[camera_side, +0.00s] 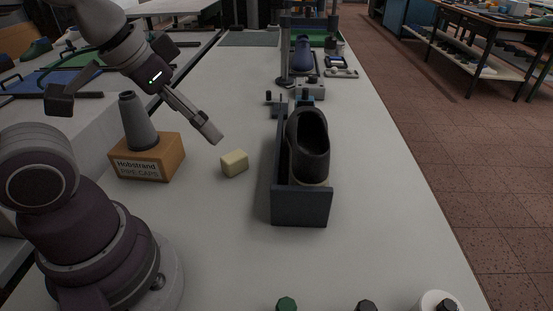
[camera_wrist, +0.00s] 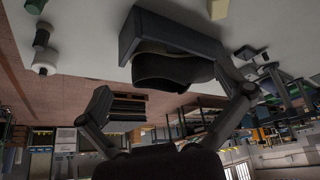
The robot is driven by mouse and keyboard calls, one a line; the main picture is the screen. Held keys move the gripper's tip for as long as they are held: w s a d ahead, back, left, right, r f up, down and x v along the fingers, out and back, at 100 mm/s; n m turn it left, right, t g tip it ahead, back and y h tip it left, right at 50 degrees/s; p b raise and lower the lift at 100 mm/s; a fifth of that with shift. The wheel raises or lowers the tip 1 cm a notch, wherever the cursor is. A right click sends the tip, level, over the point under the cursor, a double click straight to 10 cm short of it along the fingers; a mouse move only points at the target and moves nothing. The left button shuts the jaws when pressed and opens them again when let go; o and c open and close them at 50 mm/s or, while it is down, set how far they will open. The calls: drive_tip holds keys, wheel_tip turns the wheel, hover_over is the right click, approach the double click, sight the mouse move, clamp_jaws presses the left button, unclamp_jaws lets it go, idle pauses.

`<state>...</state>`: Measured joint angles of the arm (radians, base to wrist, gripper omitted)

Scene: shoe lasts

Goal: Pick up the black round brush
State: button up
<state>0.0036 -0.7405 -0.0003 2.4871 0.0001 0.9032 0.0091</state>
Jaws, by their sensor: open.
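A dark round top (camera_side: 367,306), perhaps the black round brush, shows at the bottom edge of the side view, mostly cut off. It stands between a green round top (camera_side: 287,304) and a white cylinder (camera_side: 432,300) with a black piece on it. In the wrist view the white cylinder (camera_wrist: 45,59) and two dark pieces beside it are at the upper left; I cannot tell which is the brush. My gripper (camera_side: 211,132) is open and empty, raised above the table and tilted, far from these items. In the wrist view its fingers (camera_wrist: 172,98) are spread apart.
A dark shoe (camera_side: 309,150) sits in a dark holder (camera_side: 302,207) mid-table, right of my gripper. A pale yellow block (camera_side: 235,164) lies below the gripper. A grey cone stands on an orange-brown box (camera_side: 148,158) at left. The front of the white table is largely clear.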

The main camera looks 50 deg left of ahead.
drive_tip(key=shift+a+f, duration=0.1)
drive_tip(key=c, duration=0.7)
drive_tip(key=m+g, duration=0.6)
drive_tip(key=m, duration=0.7)
hover_over(365, 308)
wheel_tip(365, 308, down, 9)
drive_tip(key=shift+w+a, duration=0.1)
drive_tip(key=shift+a, duration=0.05)
wheel_tip(365, 308, down, 10)
drive_tip(key=shift+f, duration=0.25)
